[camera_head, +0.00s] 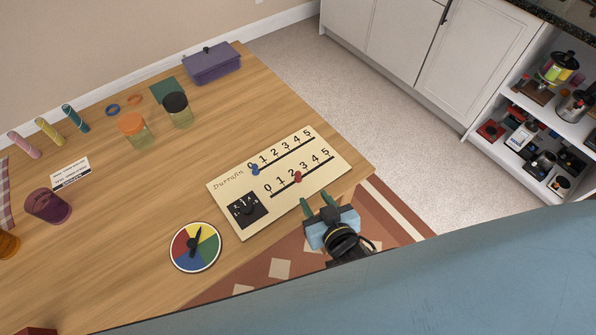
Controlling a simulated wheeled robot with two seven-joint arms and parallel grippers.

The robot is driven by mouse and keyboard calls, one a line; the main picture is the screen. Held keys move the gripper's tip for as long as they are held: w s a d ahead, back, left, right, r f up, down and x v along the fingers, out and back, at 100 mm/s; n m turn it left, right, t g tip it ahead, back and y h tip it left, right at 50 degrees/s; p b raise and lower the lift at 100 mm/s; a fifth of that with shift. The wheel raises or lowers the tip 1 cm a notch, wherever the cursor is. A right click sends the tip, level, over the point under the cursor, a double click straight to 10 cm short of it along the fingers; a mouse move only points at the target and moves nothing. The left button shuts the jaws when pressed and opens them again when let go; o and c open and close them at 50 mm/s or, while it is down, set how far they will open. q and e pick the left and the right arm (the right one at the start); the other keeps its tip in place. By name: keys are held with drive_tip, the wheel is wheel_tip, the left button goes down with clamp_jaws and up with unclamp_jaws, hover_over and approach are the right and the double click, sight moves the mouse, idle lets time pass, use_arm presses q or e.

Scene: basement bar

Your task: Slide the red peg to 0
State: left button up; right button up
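The red peg (298,177) stands on the lower number line of the cream board (225,196), around the 2 mark. The 0 of that line is to its left, at the line's left end. The blue peg (255,170) stands at the left end of the upper line, by its 0. My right gripper (318,204) is just off the board's lower right edge, to the lower right of the red peg. Its two fingers are apart with nothing between them, and they do not touch the peg. My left gripper is not in view.
A colour spinner (207,255) lies at the board's lower left. Two jars (178,110) and a purple box (212,64) stand farther back on the wooden table (130,215). The table's right edge is close to the board. Shelves (545,120) stand at far right.

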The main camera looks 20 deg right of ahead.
sight(299, 177)
drive_tip(key=b+x, duration=0.2)
drive_tip(key=x, duration=1)
drive_tip(key=shift+w+f, duration=0.3)
clamp_jaws()
